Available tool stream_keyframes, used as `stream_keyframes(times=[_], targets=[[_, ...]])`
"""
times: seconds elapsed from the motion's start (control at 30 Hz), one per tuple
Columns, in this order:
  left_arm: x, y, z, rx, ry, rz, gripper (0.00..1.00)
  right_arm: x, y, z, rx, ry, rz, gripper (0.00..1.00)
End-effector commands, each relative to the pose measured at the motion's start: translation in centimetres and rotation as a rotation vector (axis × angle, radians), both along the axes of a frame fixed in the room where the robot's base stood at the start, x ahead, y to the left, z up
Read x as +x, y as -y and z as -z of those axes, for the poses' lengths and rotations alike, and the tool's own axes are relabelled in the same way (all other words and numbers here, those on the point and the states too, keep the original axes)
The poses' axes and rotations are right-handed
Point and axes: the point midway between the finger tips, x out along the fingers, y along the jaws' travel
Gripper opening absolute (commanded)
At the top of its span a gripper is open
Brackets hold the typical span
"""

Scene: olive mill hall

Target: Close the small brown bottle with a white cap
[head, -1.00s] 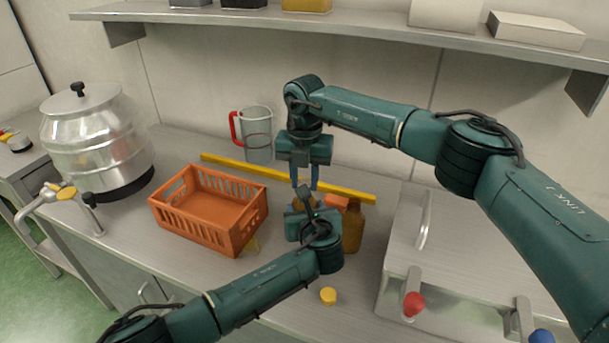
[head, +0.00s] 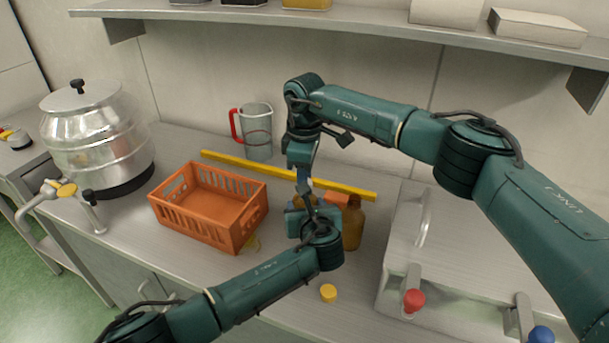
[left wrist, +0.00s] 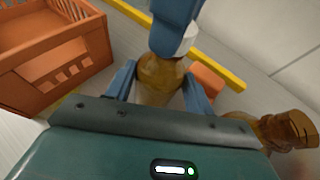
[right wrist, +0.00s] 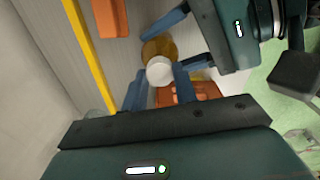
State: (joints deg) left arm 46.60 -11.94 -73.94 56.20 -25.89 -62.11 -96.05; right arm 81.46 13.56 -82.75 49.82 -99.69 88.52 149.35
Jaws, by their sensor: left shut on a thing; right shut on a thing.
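The small brown bottle (left wrist: 158,80) stands upright between the fingers of my left gripper (left wrist: 160,92), which is shut on it. The white cap (right wrist: 159,70) is at the bottle's mouth, between the fingers of my right gripper (right wrist: 160,82), which is shut on it from above. The cap also shows in the left wrist view (left wrist: 188,38), partly behind a blue finger. Whether the cap is threaded tight cannot be told. In the head view, the grippers mostly hide bottle and cap.
A larger brown bottle (head: 353,225) and an orange block (head: 336,199) stand close to the right of my grippers. An orange crate (head: 200,235) is to the left. A yellow bar (head: 230,164) lies behind, and a yellow cap (head: 328,293) in front.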

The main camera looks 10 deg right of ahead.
Motion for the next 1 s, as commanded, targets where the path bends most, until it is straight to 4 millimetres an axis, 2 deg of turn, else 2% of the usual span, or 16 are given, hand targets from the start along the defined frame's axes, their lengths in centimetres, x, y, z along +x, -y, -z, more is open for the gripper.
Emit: stream_keyframes(times=[0.1, 0.2, 0.47, 0.5, 0.7, 0.77, 1.0], targets=[[-0.01, -0.03, 0.09, -0.001, -0.002, 0.0, 0.0, 0.01, -0.02, -0.05, 0.0, 0.0, 0.14, 0.08], [-0.01, -0.03, 0.09, -0.001, -0.002, 0.0, 0.0, 0.01, -0.02, -0.05, 0.0, 0.0, 0.194, 0.08], [-0.01, -0.04, 0.1, 0.0, -0.002, -0.001, 0.0, 0.01, -0.02, -0.05, 0.0, 0.0, 0.202, 0.08], [-0.01, -0.05, 0.1, 0.0, -0.002, -0.001, 0.0, 0.01, -0.02, -0.06, 0.0, 0.0, 0.202, 0.29], [-0.01, -0.05, 0.1, 0.0, -0.002, -0.001, 0.0, 0.01, -0.02, -0.03, 0.0, 0.0, 0.201, 0.46], [-0.01, -0.05, 0.1, 0.0, -0.002, -0.001, 0.0, 0.0, -0.01, -0.02, 0.0, 0.0, 0.201, 0.5], [-0.02, -0.04, 0.1, 0.0, -0.002, -0.001, 0.0, 0.02, 0.0, -0.07, 0.0, 0.001, 0.2, 0.5]])
